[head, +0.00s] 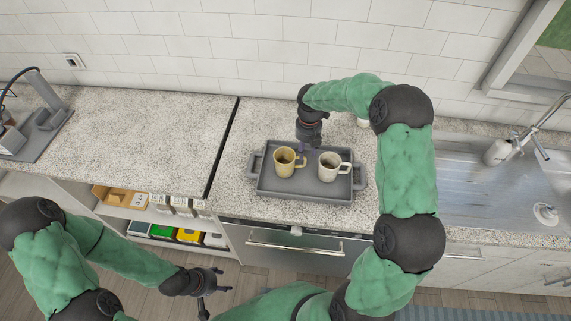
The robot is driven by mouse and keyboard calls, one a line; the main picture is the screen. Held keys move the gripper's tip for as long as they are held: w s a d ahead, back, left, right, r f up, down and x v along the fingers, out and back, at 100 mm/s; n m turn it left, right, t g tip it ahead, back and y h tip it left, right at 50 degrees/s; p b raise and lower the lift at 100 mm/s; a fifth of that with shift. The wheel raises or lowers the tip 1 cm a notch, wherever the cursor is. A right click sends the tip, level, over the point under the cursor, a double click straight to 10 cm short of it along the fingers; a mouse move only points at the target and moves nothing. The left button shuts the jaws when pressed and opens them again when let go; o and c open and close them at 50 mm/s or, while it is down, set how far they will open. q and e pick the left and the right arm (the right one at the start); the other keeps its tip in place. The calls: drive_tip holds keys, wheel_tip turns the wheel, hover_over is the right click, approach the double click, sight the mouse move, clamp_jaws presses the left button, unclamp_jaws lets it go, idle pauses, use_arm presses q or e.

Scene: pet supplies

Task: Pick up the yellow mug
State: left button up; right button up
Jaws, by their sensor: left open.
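The yellow mug (285,163) stands upright on the left part of a grey tray (308,194) on the counter. A cream mug (329,167) stands to its right on the same tray. My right gripper (308,146) points down at the tray's back edge, behind and between the two mugs. Its fingers are small and dark, so I cannot tell whether they are open or whether they touch a mug. My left gripper (217,289) is open and empty, low in front of the counter, away from the tray.
A sink with a faucet (541,118) is at the right. A grey appliance (40,125) stands at the far left. The counter (150,140) left of the tray is clear. Below are open shelves with boxes (120,198) and a dishwasher front (300,255). A white item is partly hidden behind my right arm.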

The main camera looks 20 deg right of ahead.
sight(305, 162)
wheel_tip(305, 162, down, 8)
drive_tip(key=shift+r+b, duration=0.1)
drive_tip(key=shift+b, duration=0.2)
clamp_jaws()
